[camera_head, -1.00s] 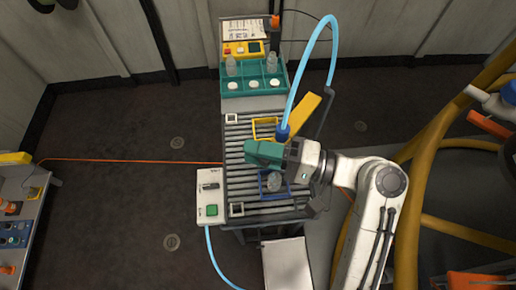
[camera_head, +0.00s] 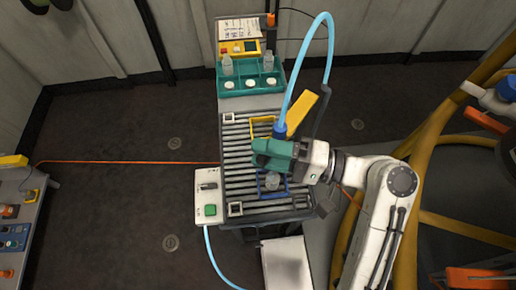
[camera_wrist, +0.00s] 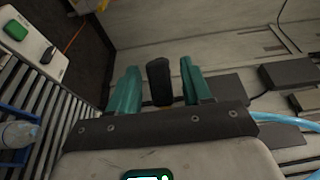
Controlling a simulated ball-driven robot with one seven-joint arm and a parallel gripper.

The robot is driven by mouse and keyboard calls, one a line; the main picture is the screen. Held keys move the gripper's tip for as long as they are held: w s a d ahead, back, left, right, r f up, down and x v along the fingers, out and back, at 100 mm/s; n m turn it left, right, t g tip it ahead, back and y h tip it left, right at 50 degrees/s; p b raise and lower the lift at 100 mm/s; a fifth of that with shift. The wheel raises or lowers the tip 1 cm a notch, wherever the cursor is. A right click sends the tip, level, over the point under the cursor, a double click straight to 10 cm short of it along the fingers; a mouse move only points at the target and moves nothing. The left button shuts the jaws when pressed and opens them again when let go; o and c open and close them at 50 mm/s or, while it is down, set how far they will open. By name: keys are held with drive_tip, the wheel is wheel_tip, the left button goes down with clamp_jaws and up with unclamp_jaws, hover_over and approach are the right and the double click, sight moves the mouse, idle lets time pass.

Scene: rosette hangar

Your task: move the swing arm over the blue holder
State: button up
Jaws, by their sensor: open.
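The swing arm (camera_head: 303,113) is a yellow bar on a dark post at the right of the roller bed, with a light blue hose looping to its blue head. The blue holder (camera_head: 260,187) is a small square frame on the rollers, with a clear bottle (camera_head: 272,181) in it. The holder shows partly at the left edge of the wrist view (camera_wrist: 12,139). My gripper (camera_head: 270,153) is beside the blue head, above the rollers and just behind the blue holder. In the wrist view its teal fingers are open, with a black upright grip (camera_wrist: 159,80) between them; contact is unclear.
A yellow holder (camera_head: 262,121) sits farther back on the rollers, partly covered. A teal rack (camera_head: 239,88) with bottles and white caps stands behind. A white control box (camera_head: 208,208) with a green button is at left. Yellow pipes (camera_head: 430,130) crowd the right.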

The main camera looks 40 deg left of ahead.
drive_tip(key=v, duration=0.9)
idle(0.3)
